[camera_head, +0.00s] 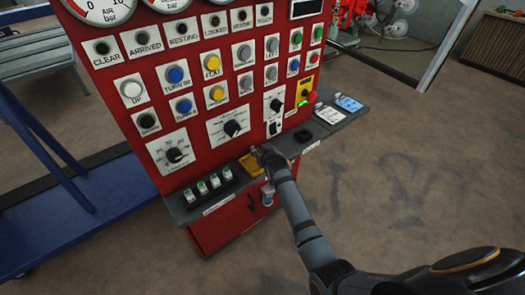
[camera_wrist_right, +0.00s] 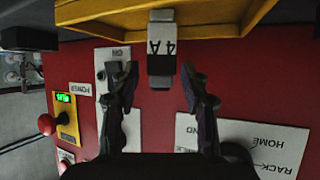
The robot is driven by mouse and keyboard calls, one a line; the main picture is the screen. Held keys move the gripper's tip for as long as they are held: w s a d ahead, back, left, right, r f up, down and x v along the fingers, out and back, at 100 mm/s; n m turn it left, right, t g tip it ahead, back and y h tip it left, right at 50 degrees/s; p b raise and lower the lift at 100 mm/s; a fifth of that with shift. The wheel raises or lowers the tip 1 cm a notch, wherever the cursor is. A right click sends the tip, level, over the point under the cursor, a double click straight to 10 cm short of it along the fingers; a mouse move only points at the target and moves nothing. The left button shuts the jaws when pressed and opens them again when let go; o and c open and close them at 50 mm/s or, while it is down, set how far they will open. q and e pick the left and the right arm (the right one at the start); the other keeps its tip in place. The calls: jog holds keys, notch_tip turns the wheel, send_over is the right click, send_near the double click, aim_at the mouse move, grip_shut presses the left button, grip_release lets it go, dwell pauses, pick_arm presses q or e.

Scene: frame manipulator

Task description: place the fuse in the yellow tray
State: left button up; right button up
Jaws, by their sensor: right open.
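A fuse (camera_wrist_right: 161,48) with a white label reading "4 A" shows in the right wrist view. Its upper end overlaps the edge of the yellow tray (camera_wrist_right: 90,12), and its lower end reaches between my fingertips. I cannot tell whether it rests in the tray. My right gripper (camera_wrist_right: 160,84) is open, with visible gaps between its fingers and the fuse. In the head view, the right gripper (camera_head: 265,155) is beside the yellow tray (camera_head: 248,166) on the panel's grey ledge and hides part of it. The fuse is not clear there. My left gripper is not in view.
The red control panel (camera_head: 205,138) stands behind the ledge (camera_head: 180,208), with knobs and buttons. Several white-and-green fuses (camera_head: 203,187) stand left of the tray. A black socket (camera_head: 303,136) is to its right. A blue frame (camera_head: 45,150) stands left; open floor lies right.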

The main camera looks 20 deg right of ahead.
jog(key=shift+s+r, duration=0.25)
jog(key=shift+s, duration=0.05)
jog(key=v, duration=1.1)
jog(key=shift+s, duration=0.1)
jog(key=s+f+g, duration=0.2)
jog(key=s+f, duration=0.3)
jog(key=f, duration=0.6)
jog(key=s+f+n+g, duration=0.15)
jog(key=s+f, duration=0.35)
jog(key=f, duration=0.6)
jog(key=s+f+g, duration=0.2)
jog(key=s+f, duration=0.3)
jog(key=f, duration=0.5)
jog(key=s+d+f+g, duration=0.1)
jog(key=s+d+f, duration=0.2)
jog(key=s, duration=0.7)
jog(key=s+d+f+g, duration=0.2)
jog(key=s+d+f, duration=0.1)
jog(key=s+f, duration=0.5)
jog(key=s+d+f+g, duration=0.2)
jog(key=s+f, duration=0.4)
jog(key=s, duration=0.7)
jog(key=shift+s+d, duration=0.4)
jog(key=shift+d, duration=0.05)
